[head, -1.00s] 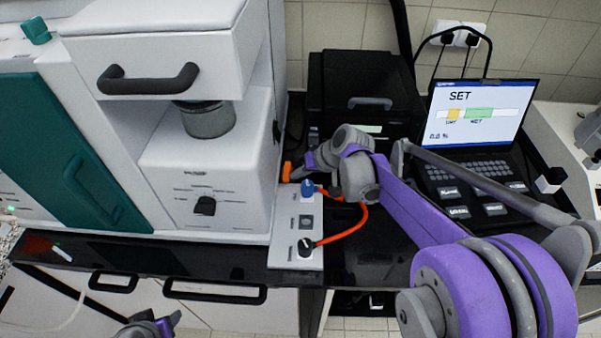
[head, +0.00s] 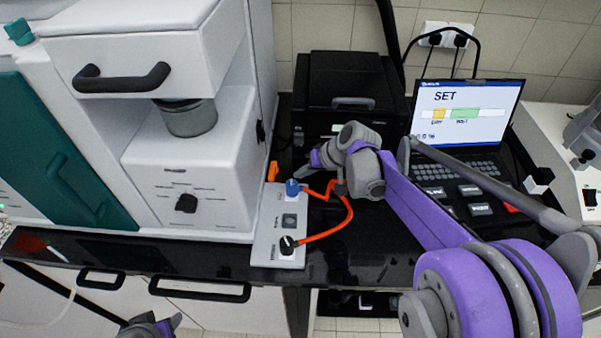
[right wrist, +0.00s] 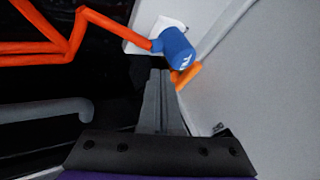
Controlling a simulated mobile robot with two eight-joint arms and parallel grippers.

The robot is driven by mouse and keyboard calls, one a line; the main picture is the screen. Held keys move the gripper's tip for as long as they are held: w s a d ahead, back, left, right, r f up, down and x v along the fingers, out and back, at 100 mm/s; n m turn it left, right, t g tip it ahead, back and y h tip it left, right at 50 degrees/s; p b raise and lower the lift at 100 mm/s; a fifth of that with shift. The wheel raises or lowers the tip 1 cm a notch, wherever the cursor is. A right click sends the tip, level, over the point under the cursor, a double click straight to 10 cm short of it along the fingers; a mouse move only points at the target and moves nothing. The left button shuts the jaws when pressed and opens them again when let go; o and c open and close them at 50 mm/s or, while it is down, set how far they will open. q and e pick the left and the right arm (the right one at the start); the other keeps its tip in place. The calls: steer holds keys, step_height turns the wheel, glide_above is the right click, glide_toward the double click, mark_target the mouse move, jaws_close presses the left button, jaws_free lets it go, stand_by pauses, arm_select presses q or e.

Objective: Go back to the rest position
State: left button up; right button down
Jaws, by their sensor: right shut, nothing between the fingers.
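My right arm reaches in from the right in the head view. Its gripper (head: 320,157) is over the black bench, just above and right of the blue plug on the grey control box. In the right wrist view the two fingers (right wrist: 160,80) are together and empty, with the blue plug (right wrist: 175,48) just beyond their tips and no clear contact. The grey control box (head: 268,228) carries the blue plug (head: 293,188) and a dark knob, with an orange cable (head: 345,212) looping right. My left gripper (head: 150,328) is partly visible at the bottom edge; its fingers are mostly cut off.
A large white machine (head: 195,160) with a teal door (head: 75,185) stands left. A black printer-like box (head: 350,90) stands behind my right gripper. A laptop (head: 465,115) showing "SET" is at the right. The bench's front edge (head: 360,275) is clear.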

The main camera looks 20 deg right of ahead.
steer(key=a+v, duration=0.1)
steer(key=v, duration=0.7)
steer(key=s+a+f+h, duration=0.1)
steer(key=s+a+f, duration=0.1)
steer(key=s, duration=0.4)
steer(key=s+a+f+n+h, duration=0.1)
steer(key=s+a+f+h, duration=0.1)
steer(key=s, duration=0.4)
steer(key=s+a+f+h, duration=0.1)
steer(key=s+a+f, duration=0.2)
steer(key=s+f, duration=0.2)
steer(key=shift+s+a+f+n, duration=0.1)
steer(key=shift+s+n, duration=0.1)
steer(key=shift+s, duration=0.25)
steer(key=shift+s+a+f+n, duration=0.1)
steer(key=shift+s+a+n, duration=0.1)
steer(key=shift+s, duration=0.3)
